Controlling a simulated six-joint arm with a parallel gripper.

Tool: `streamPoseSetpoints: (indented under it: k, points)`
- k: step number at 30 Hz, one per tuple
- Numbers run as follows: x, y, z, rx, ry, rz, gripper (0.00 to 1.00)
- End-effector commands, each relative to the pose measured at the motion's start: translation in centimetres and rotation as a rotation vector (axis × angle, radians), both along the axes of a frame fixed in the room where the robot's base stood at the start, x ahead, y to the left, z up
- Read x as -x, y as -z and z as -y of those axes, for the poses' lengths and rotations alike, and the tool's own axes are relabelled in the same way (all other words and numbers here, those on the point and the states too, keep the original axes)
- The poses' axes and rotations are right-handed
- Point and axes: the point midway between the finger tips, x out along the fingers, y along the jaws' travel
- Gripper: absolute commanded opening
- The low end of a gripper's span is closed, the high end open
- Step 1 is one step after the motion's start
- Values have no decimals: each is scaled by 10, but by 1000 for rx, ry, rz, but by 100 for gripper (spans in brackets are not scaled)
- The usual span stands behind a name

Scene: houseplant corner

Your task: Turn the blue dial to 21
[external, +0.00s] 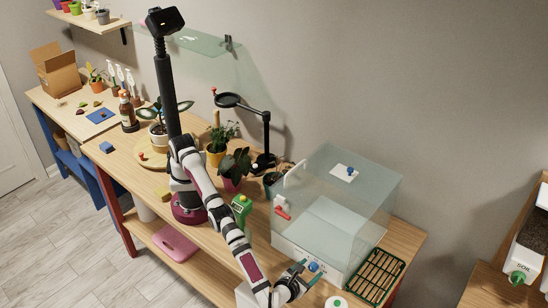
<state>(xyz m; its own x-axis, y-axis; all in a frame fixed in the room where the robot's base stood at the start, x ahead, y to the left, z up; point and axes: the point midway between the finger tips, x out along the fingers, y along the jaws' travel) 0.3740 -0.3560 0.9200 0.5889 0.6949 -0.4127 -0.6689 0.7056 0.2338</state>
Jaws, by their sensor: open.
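A blue dial (313,267) sits on the white front base strip of a clear glass case (335,205). The numbers around it are too small to read, so I cannot tell its setting. My gripper (308,272) is at the front of the case with its teal fingers apart, open. The fingers appear to lie on either side of the dial. I cannot tell whether they touch it. A second, small blue knob (351,172) on a white plate shows on the case's upper part.
A red handle (282,213) is on the case's left side.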

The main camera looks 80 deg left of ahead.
Motion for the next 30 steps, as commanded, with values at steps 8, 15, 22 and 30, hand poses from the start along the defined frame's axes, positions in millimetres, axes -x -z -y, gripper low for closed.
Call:
streamPoseSetpoints:
  k: [8,15,22,30]
  points:
    - [0,-10,1,-1,0,-1,66]
    - [13,-50,5,0,4,0,66]
    - [73,-86,21,2,5,0,66]
    - [110,-109,31,0,1,0,66]
